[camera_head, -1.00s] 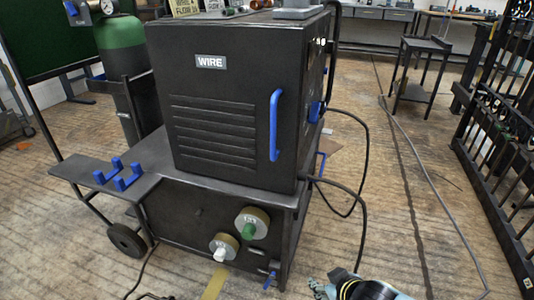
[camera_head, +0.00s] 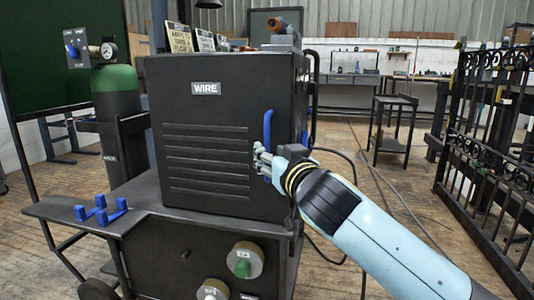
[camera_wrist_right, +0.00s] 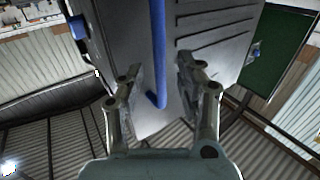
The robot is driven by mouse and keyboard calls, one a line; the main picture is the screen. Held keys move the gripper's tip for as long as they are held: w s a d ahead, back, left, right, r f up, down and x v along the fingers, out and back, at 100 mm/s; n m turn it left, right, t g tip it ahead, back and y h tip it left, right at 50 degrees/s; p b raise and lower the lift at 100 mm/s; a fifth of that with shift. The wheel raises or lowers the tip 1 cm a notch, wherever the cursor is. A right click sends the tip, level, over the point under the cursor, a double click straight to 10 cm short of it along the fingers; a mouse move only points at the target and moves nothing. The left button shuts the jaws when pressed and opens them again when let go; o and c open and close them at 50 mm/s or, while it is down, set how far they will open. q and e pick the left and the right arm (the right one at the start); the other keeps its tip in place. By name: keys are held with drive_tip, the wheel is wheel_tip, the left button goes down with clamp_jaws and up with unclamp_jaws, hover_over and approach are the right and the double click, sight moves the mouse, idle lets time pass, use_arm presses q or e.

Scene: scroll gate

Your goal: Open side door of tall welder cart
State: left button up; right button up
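The tall welder cart carries a black box whose side door (camera_head: 205,150) has louvre slots and a WIRE label. The door looks closed. Its blue vertical handle (camera_head: 267,128) is near the door's right edge, and its lower part is hidden behind my right gripper (camera_head: 262,160). In the right wrist view the blue handle (camera_wrist_right: 158,50) runs down between the fingers of my right gripper (camera_wrist_right: 160,85). Those fingers are apart, with gaps on both sides of the handle. My left gripper is not in view.
A green gas cylinder (camera_head: 115,100) stands left of the box. A cart shelf (camera_head: 75,210) with blue brackets (camera_head: 100,213) sticks out at the left. Round spools (camera_head: 245,260) are on the lower panel. A black metal gate (camera_head: 495,150) stands at the right. Cables lie on the floor.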

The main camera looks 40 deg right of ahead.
drive_tip(key=shift+x, duration=1.7)
drive_tip(key=shift+c, duration=0.2)
clamp_jaws()
drive_tip(key=shift+f, duration=0.1)
